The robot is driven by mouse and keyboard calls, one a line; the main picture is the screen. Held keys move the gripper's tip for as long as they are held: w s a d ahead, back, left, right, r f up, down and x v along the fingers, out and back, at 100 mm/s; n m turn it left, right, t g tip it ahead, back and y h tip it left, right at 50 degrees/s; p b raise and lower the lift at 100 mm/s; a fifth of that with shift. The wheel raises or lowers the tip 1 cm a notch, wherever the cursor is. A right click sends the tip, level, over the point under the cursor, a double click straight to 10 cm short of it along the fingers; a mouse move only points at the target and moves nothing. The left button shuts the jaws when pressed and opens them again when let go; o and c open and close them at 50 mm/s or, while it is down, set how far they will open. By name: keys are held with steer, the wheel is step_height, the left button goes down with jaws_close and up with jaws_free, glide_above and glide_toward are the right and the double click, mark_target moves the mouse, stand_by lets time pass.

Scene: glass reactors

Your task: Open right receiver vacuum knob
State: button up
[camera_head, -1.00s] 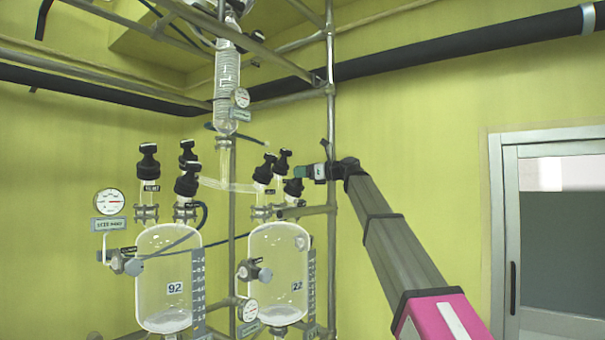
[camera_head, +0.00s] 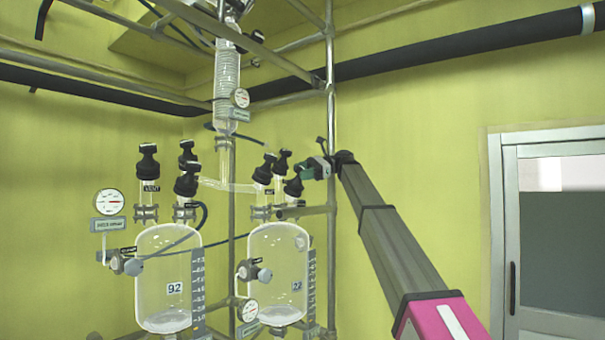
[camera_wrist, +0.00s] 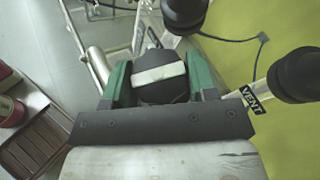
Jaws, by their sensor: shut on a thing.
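The right receiver (camera_head: 275,265) is a clear glass vessel with black knobs on top. My gripper (camera_head: 305,175) has green fingers and reaches in from the right at the front right knob (camera_head: 293,188). In the wrist view, my gripper (camera_wrist: 160,85) is shut on this black knob (camera_wrist: 158,92), which has a white stripe across its top; one green finger is on each side. Its label is hidden, so I cannot read whether it is the vacuum knob. Another black knob (camera_wrist: 298,76) beside it has a VENT label (camera_wrist: 252,100).
Two other black knobs, a back one (camera_head: 282,160) and a left one (camera_head: 265,168), stand close by. The left receiver (camera_head: 165,275) has its own knobs. A metal frame post (camera_head: 331,110) stands just behind my gripper. Free room lies to the right, before the wall.

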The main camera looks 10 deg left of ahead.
mark_target(301, 168)
steer(key=shift+n+g+h, duration=0.3)
steer(key=shift+n+h, duration=0.2)
steer(key=shift+n, duration=0.1)
steer(key=o, duration=0.9)
steer(key=r, duration=0.4)
steer(key=shift+s+a+r, duration=0.2)
steer(key=shift+s+r, duration=0.05)
steer(key=shift+r, duration=0.05)
steer(key=s+a+r, duration=0.1)
steer(key=s+r, duration=0.1)
steer(key=s, duration=0.1)
steer(key=s+a+r, duration=0.2)
steer(key=s, duration=0.1)
steer(key=s+a+r, duration=0.2)
steer(key=s, duration=0.2)
steer(key=shift+r, duration=0.2)
